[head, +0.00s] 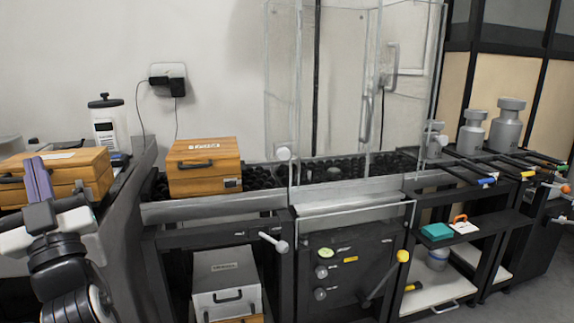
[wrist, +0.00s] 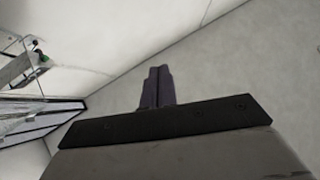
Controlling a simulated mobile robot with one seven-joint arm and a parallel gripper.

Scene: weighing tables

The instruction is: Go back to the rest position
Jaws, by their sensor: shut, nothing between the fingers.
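My gripper (head: 40,180) is at the left of the head view, raised in front of a wooden case on the left table. Its fingers are together and point up, with nothing between them. In the wrist view the closed fingers (wrist: 157,87) show dark against a plain pale wall, with no object near the tips. My arm comes up from the lower left corner of the head view.
A wooden case (head: 70,172) sits behind my gripper. Another wooden box (head: 203,166) stands on the roller bench beside the glass enclosure (head: 340,80). Metal weights (head: 507,125) stand at the right.

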